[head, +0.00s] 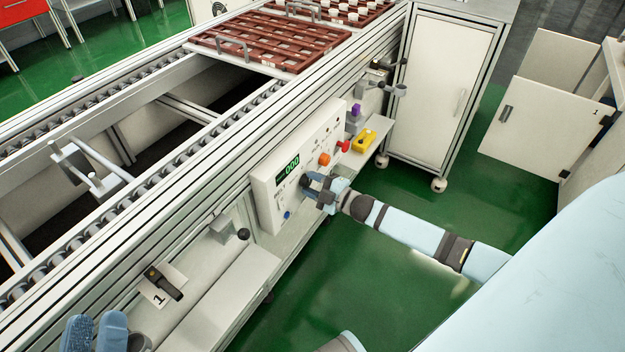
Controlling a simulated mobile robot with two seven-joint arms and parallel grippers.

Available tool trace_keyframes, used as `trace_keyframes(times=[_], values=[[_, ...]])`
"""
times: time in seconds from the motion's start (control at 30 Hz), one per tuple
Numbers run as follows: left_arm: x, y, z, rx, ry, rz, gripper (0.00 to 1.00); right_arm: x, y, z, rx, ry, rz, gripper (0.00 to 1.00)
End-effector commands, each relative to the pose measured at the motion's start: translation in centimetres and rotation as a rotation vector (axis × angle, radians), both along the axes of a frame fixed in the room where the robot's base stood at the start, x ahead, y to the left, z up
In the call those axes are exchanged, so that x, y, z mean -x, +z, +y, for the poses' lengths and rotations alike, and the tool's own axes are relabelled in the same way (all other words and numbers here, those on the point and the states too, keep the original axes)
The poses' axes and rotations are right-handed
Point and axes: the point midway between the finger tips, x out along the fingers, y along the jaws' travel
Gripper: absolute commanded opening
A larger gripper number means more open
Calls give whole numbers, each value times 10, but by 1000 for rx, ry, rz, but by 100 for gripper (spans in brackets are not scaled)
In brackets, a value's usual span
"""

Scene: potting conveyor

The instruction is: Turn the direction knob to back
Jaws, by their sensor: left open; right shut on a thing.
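The control panel (264,203) is a white box on the conveyor's side. It carries a green "000" display (288,168), an orange knob (324,159), a red button (344,146) and a small blue button (287,215). My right gripper (308,184) is at the panel face, just below the display, shut on a knob. Its fingers hide that knob, so I cannot read its setting, and the panel labels are too small to read. My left gripper (97,329) is open and empty at the bottom left, away from the panel.
The roller conveyor (200,160) runs behind the panel, with brown trays (262,42) at its far end. A yellow item (364,140) and a purple one (355,112) are near the panel's right. A scanner-like handle (163,283) sits lower left. Green floor lies clear below.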

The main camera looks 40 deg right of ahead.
Motion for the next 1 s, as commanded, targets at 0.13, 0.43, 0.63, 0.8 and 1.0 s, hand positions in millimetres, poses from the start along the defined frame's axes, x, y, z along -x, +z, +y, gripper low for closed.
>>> trace_keyframes(times=[0.13,0.43,0.63,0.8,1.0], values=[[-1,-7,2,-23,9,36,43,0,1,1,127,0,-52,16],[-2,-14,3,-40,13,60,43,1,-1,0,383,0,-159,16],[-2,-15,3,-37,13,57,43,0,-1,0,525,0,-218,16],[-1,-12,3,-28,10,46,43,0,-1,0,617,1,-256,16],[0,-4,2,-17,7,25,43,0,-1,0,683,0,-283,16]])
